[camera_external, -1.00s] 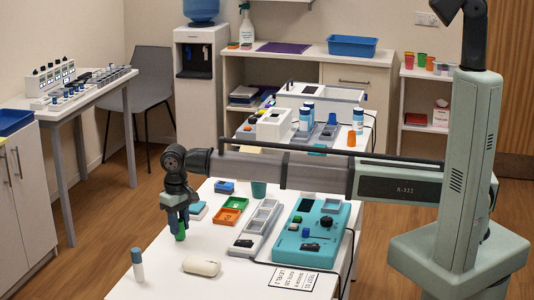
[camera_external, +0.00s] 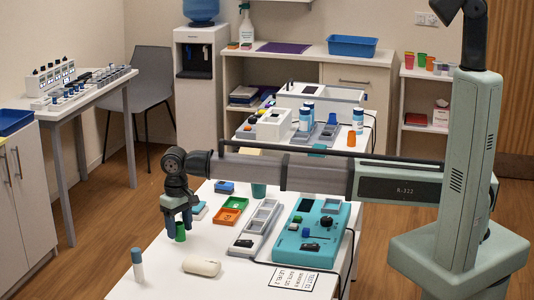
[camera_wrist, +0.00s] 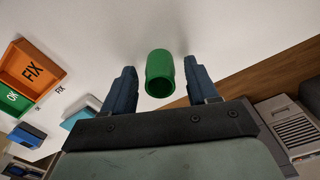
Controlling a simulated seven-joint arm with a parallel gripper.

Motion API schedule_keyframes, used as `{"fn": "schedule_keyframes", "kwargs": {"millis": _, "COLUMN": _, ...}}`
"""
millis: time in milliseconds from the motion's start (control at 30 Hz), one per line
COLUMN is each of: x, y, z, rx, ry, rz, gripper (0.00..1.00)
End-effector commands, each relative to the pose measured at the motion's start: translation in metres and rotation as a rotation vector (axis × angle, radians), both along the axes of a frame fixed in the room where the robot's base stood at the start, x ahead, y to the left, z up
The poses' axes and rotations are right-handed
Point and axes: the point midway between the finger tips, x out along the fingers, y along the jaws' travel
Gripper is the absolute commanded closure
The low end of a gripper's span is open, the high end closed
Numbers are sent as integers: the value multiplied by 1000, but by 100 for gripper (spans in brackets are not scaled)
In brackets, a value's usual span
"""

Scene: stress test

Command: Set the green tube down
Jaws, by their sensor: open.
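The green tube (camera_external: 180,233) stands upright on the white table near its left edge. In the wrist view the green tube (camera_wrist: 160,75) lies between the two blue fingers, with its open round end toward the camera. A gap shows on each side of it. My gripper (camera_external: 179,222) is open above and around the tube, pointing down. The fingers of my gripper (camera_wrist: 160,80) do not appear to touch the tube. The tube's base is partly hard to make out.
A blue-capped white tube (camera_external: 138,266) and a white rounded object (camera_external: 201,266) are at the front. An orange tray (camera_external: 227,216), a green tray (camera_external: 236,203), a grey tray (camera_external: 244,240) and a teal device (camera_external: 335,240) stand to the right. The wood floor lies beyond the left edge.

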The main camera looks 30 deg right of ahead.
Motion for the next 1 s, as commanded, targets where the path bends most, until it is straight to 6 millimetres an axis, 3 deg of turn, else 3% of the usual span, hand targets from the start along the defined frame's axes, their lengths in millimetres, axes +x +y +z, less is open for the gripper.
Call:
{"fn": "schedule_keyframes", "kwargs": {"millis": 167, "x": 0, "y": 0, "z": 14, "rx": 0, "ry": -1, "rz": 0, "gripper": 41}}
{"fn": "schedule_keyframes", "kwargs": {"millis": 700, "x": 0, "y": 1, "z": 104, "rx": 1, "ry": -1, "rz": 0, "gripper": 41}}
{"fn": "schedule_keyframes", "kwargs": {"millis": 1000, "x": 0, "y": 0, "z": 122, "rx": 0, "ry": 0, "rz": 0, "gripper": 41}}
